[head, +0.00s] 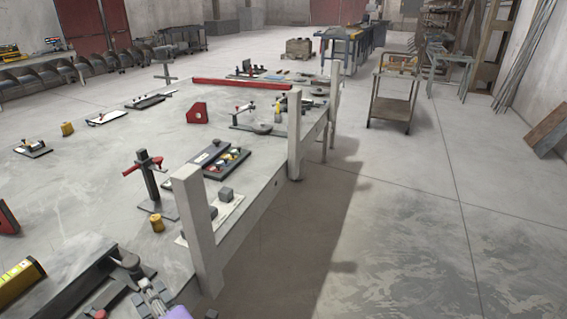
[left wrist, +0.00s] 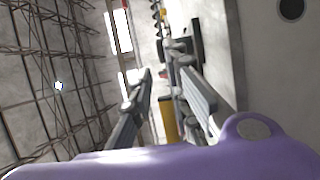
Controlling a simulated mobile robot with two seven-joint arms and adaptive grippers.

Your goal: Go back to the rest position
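My left gripper (head: 152,296) is at the bottom of the head view, low over the near part of the large grey table (head: 75,185). Its purple wrist part shows at the frame edge. In the left wrist view, the two fingers of this gripper (left wrist: 166,85) stand apart, with nothing held between them. A yellow object (left wrist: 168,120) shows beyond the gap; I cannot tell what it is. My right gripper is in neither view.
White posts (head: 197,230) rise along the table's right edge. Clamps, a red-topped stand (head: 150,180), a yellow level (head: 18,280) and a black tray (head: 227,162) lie on the table. A cart (head: 393,98) stands farther back. The floor at right is clear.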

